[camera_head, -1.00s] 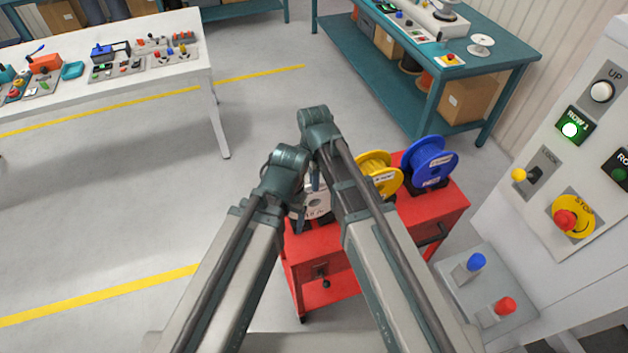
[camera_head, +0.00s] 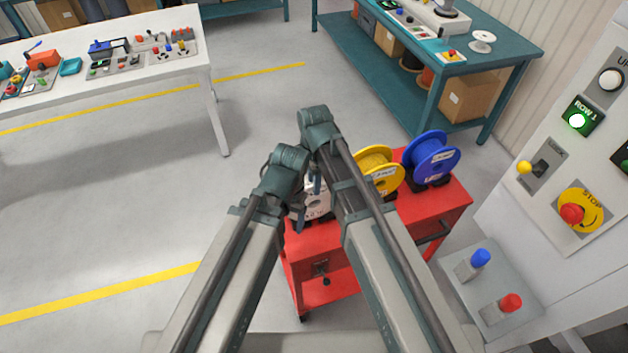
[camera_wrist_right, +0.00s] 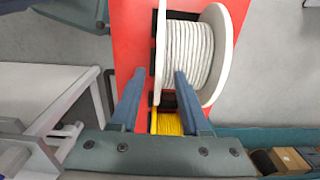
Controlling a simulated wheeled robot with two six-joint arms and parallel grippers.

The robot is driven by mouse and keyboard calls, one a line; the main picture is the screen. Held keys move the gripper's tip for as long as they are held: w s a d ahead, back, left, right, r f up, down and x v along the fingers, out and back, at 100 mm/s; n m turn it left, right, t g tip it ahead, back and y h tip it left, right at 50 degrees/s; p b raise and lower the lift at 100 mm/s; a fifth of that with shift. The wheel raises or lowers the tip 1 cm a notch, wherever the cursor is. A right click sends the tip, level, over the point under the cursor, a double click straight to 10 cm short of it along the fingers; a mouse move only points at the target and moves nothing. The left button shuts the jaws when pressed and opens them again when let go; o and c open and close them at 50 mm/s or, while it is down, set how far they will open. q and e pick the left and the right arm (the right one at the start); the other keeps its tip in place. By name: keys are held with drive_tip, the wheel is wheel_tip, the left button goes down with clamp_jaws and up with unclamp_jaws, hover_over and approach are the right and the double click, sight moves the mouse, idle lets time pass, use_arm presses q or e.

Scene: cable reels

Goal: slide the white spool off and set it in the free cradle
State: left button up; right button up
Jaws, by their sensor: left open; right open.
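The white spool (camera_head: 319,203) is at the near left end of the red cart's top, largely hidden behind my arms. In the right wrist view the white spool (camera_wrist_right: 188,52) shows pale windings and a wide flange, with black supports along its left side. My right gripper (camera_head: 316,180) is open; in the wrist view its fingers (camera_wrist_right: 158,75) point at the spool, one finger overlapping the windings. I cannot tell whether it touches. My left gripper (camera_head: 298,213) is open, lower, close beside the spool's left side. I cannot make out a free cradle.
On the red cart (camera_head: 432,212) a yellow spool (camera_head: 378,168) and a blue spool (camera_head: 431,158) stand in a row beyond the white one. A control panel (camera_head: 560,165) stands at right, a teal bench (camera_head: 500,60) behind. Floor left of the cart is clear.

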drive_tip(key=shift+r, duration=0.15)
wheel_tip(320, 180, up, 14)
drive_tip(key=p, duration=1.3)
drive_tip(key=shift+f+p, duration=0.25)
drive_tip(key=shift+p, duration=0.15)
drive_tip(key=shift+s, duration=0.1)
drive_tip(key=s+d+n, duration=0.3)
drive_tip(key=d+n, duration=0.4)
drive_tip(key=d, duration=0.1)
drive_tip(key=s+d+n, duration=0.4)
drive_tip(key=d+n, duration=0.3)
drive_tip(key=d, duration=0.1)
drive_tip(key=s+a+f+n+h+b, duration=0.1)
drive_tip(key=s+a+f+n+b, duration=0.3)
drive_tip(key=a+f+b, duration=0.6)
drive_tip(key=shift+s+a+f+b, duration=0.3)
drive_tip(key=shift+s+a, duration=0.35)
drive_tip(key=shift+s, duration=0.15)
